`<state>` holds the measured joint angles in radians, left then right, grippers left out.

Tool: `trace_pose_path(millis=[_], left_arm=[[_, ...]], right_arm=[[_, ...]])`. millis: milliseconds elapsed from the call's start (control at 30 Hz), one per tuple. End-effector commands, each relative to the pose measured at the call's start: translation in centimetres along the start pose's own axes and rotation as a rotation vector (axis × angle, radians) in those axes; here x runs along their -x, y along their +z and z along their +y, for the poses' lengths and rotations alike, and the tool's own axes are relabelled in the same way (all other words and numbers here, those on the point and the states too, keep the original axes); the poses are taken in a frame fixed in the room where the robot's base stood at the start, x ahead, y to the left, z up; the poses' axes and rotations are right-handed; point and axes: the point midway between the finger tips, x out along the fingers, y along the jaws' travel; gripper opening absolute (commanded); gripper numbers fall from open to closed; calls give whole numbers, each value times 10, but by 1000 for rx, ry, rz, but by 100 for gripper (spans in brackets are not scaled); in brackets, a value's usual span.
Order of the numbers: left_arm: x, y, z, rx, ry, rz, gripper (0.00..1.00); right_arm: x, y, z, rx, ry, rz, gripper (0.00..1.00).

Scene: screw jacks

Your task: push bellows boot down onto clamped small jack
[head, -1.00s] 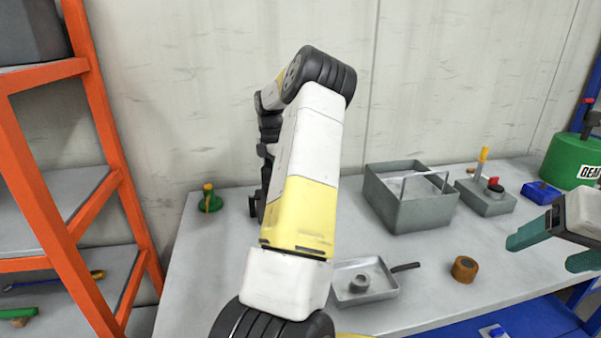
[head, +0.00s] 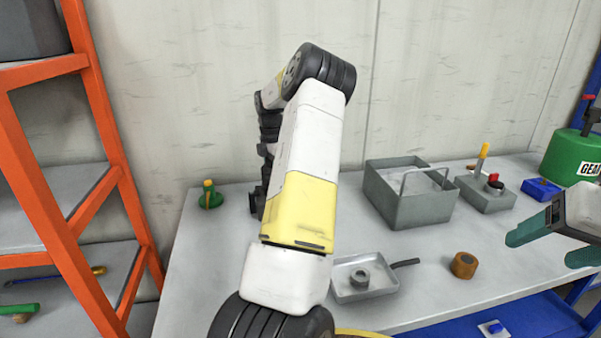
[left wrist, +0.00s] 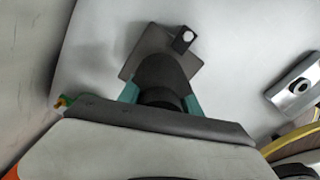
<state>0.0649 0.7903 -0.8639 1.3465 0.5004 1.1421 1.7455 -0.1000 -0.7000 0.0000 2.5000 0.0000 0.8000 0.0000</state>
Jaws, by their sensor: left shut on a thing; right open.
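In the left wrist view, my left gripper (left wrist: 161,98) has its teal fingers closed on the sides of a dark, round bellows boot (left wrist: 162,72). The boot is over a grey square plate (left wrist: 133,66) with a small black bracket (left wrist: 183,40) at its corner. The small jack cannot be made out; the boot and gripper cover that spot. I cannot tell how far down the boot sits. In the head view my left arm hides the boot and most of this spot. My right gripper (head: 545,245) is open and empty above the table's right side.
A green-based item (head: 210,197) stands at the back left of the table. A shallow tray (head: 378,286) with a grey ring, a brown ring (head: 463,265), a grey bin (head: 400,206) and a switch box (head: 487,196) stand to the right. An orange rack (head: 100,150) is at left.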

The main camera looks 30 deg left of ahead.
Motion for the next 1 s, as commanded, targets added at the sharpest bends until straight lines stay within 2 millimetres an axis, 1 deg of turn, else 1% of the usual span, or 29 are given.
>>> trace_pose_path(millis=[167, 200, 267, 300, 567, 667, 767, 1000], left_arm=[[-2, 0, 0, 0, 0, 0, 0], [-2, 0, 0, 0, 0, 0, 46], [-2, 0, 0, 0, 0, 0, 58], [-2, 0, 0, 0, 0, 0, 66], [-2, 0, 0, 0, 0, 0, 66], [1, 0, 0, 0, 0, -1, 66], [14, 1, 1, -1, 3, -3, 66], [55, 0, 0, -1, 2, -2, 66]], right_arm=[[0, 0, 0, 0, 0, 0, 70], [0, 0, 0, 0, 0, 0, 70], [0, 0, 0, 0, 0, 0, 70], [0, 0, 0, 0, 0, 0, 70], [0, 0, 0, 0, 0, 0, 70], [0, 0, 0, 0, 0, 0, 70], [0, 0, 0, 0, 0, 0, 70], [0, 0, 0, 0, 0, 0, 70]])
